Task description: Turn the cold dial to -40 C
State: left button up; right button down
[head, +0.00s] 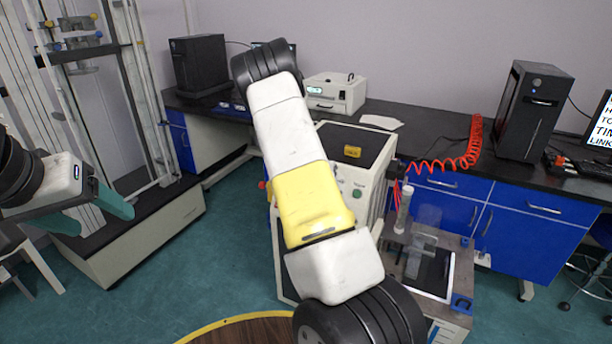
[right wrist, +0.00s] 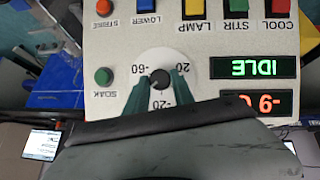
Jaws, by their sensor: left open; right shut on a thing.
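In the right wrist view the cold dial is a dark knob (right wrist: 160,79) on a white round scale marked -60, -20 and 20. The panel appears upside down there. My right gripper (right wrist: 160,88) has its two teal fingers on either side of the knob, shut on it. I cannot tell clearly where the pointer stands. In the head view the dial and right gripper are hidden, with my right arm crossing in front of the white machine (head: 378,190). My left gripper (head: 100,214) is open and empty at the left, away from the machine.
The panel has a green IDLE display (right wrist: 257,67), a red number display (right wrist: 258,103), a green SOAK button (right wrist: 104,76) and a row of coloured buttons above the dial. A clear-walled unit (head: 430,262) stands right of the machine. A dark bench (head: 450,160) runs behind.

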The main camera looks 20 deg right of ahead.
jog(key=shift+s+m+t+y, duration=0.15)
jog(key=shift+m+t+y, duration=0.15)
jog(key=shift+m, duration=0.3)
jog(key=shift+f, duration=0.1)
jog(key=c, duration=1.1)
grip_release()
jog(key=shift+v, duration=3.9)
jog(key=shift+d, duration=0.1)
